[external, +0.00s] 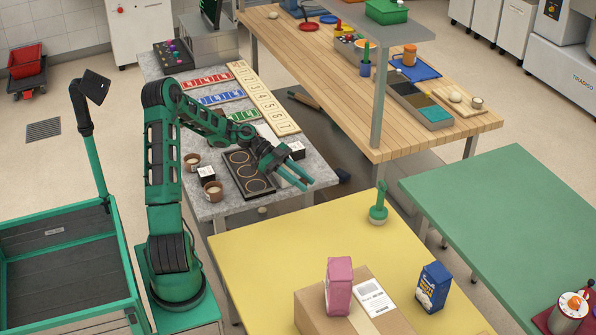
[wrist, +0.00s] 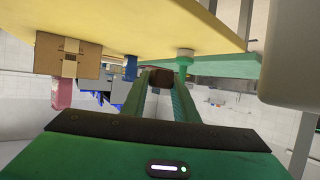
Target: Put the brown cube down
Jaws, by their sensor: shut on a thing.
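My gripper (external: 303,183) has green fingers and reaches over the front right edge of the grey counter (external: 222,208), past a black tray with ring markings (external: 233,158). In the wrist view the gripper (wrist: 160,88) is shut on the brown cube (wrist: 160,77), which sits between the fingertips. I cannot make out the cube in the external view. The cube's far sides are hidden.
A yellow table (external: 270,250) holds a green-handled tool (external: 378,208), a cardboard box (external: 335,315), a pink package (external: 339,285) and a blue package (external: 433,287). Brown cups (external: 213,189) and a small white-sided box (external: 206,173) stand left of the tray. A grey post (external: 380,90) rises behind.

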